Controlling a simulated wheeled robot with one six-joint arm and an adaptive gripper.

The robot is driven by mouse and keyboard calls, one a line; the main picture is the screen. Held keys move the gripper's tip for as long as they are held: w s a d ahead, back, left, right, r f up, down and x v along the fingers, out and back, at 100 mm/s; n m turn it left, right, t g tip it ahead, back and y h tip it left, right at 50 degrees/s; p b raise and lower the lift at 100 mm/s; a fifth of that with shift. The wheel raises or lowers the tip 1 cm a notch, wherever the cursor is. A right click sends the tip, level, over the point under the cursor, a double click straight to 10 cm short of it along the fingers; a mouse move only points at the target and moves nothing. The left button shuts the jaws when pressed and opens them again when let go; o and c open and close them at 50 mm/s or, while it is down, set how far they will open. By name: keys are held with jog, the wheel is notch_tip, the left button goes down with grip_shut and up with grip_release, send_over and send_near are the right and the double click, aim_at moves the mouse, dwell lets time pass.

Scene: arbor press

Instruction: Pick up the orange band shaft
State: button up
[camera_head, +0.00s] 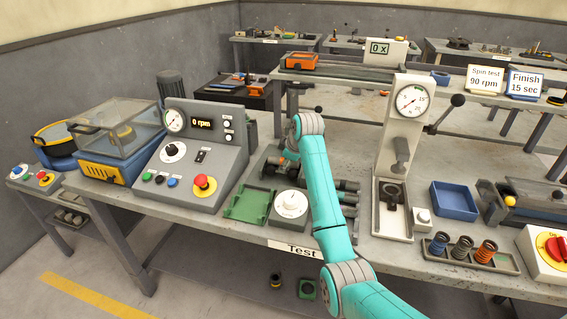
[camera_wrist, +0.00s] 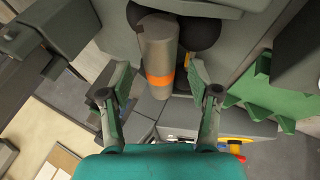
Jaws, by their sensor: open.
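The orange band shaft (camera_wrist: 159,45) is a grey cylinder with an orange ring near its lower end in the wrist view. Its upper part lies by dark rounded supports. My gripper (camera_wrist: 158,82) is open, with one finger on each side of the banded end. Gaps show between the shaft and both fingers, and I cannot tell the depth between them. In the head view my teal arm covers part of the bench, and I cannot make out the gripper or the orange band there.
A green jagged block (camera_wrist: 280,95) is right of the fingers. In the head view, a green tray (camera_head: 248,206) and white dial unit (camera_head: 290,205) stand left of my arm. The arbor press (camera_head: 399,150) and blue bin (camera_head: 455,201) stand right.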

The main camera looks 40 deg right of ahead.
jog(key=shift+w+f, duration=0.25)
jog(key=shift+f, duration=0.05)
jog(key=shift+c, duration=0.3)
grip_shut()
jog(key=shift+r, duration=0.2)
